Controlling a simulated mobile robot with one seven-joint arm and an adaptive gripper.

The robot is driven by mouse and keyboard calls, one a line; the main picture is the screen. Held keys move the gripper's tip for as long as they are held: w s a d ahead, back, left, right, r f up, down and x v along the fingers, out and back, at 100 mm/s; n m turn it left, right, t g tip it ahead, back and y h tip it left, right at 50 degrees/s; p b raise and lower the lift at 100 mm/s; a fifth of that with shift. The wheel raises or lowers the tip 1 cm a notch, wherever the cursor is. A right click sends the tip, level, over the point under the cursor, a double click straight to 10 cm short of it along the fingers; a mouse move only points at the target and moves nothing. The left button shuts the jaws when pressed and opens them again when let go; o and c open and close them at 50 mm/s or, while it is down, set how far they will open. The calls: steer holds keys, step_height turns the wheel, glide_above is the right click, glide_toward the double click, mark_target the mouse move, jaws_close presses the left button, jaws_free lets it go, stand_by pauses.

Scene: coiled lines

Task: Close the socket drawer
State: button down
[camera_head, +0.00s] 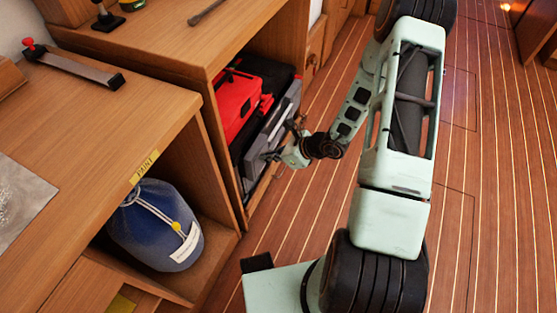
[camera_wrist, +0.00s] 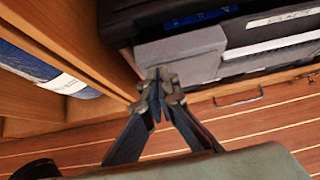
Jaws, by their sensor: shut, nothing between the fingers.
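A grey, drawer-like unit (camera_wrist: 187,55) with a pale label strip (camera_wrist: 282,18) is in the low cabinet bay; I cannot tell for certain that it is the socket drawer. In the head view its grey side (camera_head: 268,128) stands beside a red case, partly hidden by my arm. How far it sticks out is unclear. My gripper (camera_wrist: 158,80) is shut and empty, its fingertips at the near left corner of the grey unit. Whether they touch it I cannot tell. In the head view my gripper (camera_head: 273,155) is at the bay's open front.
A red case (camera_head: 237,100) fills the bay's left part. A blue bag (camera_head: 155,225) sits in the neighbouring open bay, behind a wooden divider (camera_wrist: 75,45). A metal handle (camera_wrist: 238,98) is low on the right. The plank floor (camera_head: 490,150) on the right is clear.

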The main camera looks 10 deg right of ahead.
steer(key=shift+w+a, duration=0.3)
steer(key=shift+a, duration=0.15)
